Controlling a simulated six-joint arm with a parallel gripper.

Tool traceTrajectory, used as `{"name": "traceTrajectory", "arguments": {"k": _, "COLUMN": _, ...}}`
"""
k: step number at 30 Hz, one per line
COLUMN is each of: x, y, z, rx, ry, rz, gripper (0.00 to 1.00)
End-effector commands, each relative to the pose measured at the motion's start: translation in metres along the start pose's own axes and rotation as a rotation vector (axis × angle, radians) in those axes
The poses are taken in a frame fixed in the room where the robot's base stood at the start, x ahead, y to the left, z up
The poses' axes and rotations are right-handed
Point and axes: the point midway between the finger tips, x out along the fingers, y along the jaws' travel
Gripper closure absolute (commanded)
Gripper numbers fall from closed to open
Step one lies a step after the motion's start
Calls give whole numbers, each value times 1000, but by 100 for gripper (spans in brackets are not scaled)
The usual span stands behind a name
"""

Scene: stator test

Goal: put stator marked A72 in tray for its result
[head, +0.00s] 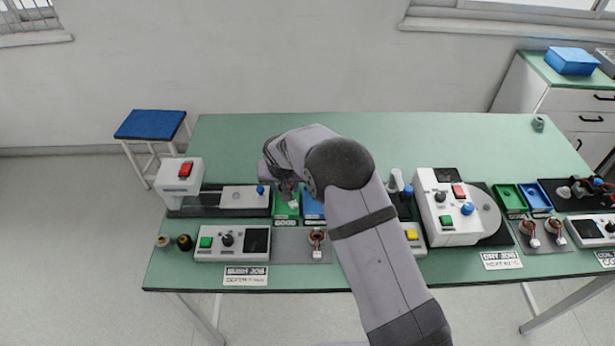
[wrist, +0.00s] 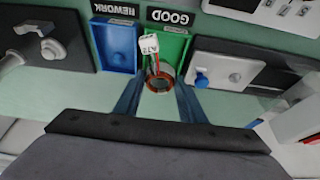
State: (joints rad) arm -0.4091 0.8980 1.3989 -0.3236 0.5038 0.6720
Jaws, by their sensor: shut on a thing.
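The stator (wrist: 160,82) is a copper-coloured ring with red leads and a white tag (wrist: 150,46) that reads A72. My gripper (wrist: 160,88) is shut on it in the wrist view. The stator is at the near end of the green tray (wrist: 176,44) labelled GOOD; I cannot tell whether it touches the tray. The blue tray (wrist: 112,58) labelled REWORK is beside the green one. In the head view my gripper (head: 288,188) is over the green tray (head: 279,210), with the blue tray (head: 311,208) partly hidden by my arm.
A white device with a red button (head: 180,178) and a light plate (head: 240,197) stand left of the trays. A control box (head: 232,243) and another stator (head: 317,240) are in front. A white machine (head: 446,207) stands to the right.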

Motion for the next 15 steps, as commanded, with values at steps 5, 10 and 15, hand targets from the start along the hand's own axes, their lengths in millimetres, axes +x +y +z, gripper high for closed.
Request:
{"name": "traceTrajectory", "arguments": {"k": 5, "x": -2, "y": -3, "z": -20, "rx": 31, "ry": 4, "rz": 11, "gripper": 93}}
{"name": "traceTrajectory", "arguments": {"k": 10, "x": -6, "y": -6, "z": -33, "rx": 67, "ry": 2, "rz": 27, "gripper": 93}}
{"name": "traceTrajectory", "arguments": {"k": 15, "x": -6, "y": -7, "z": -34, "rx": 108, "ry": 1, "rz": 45, "gripper": 93}}
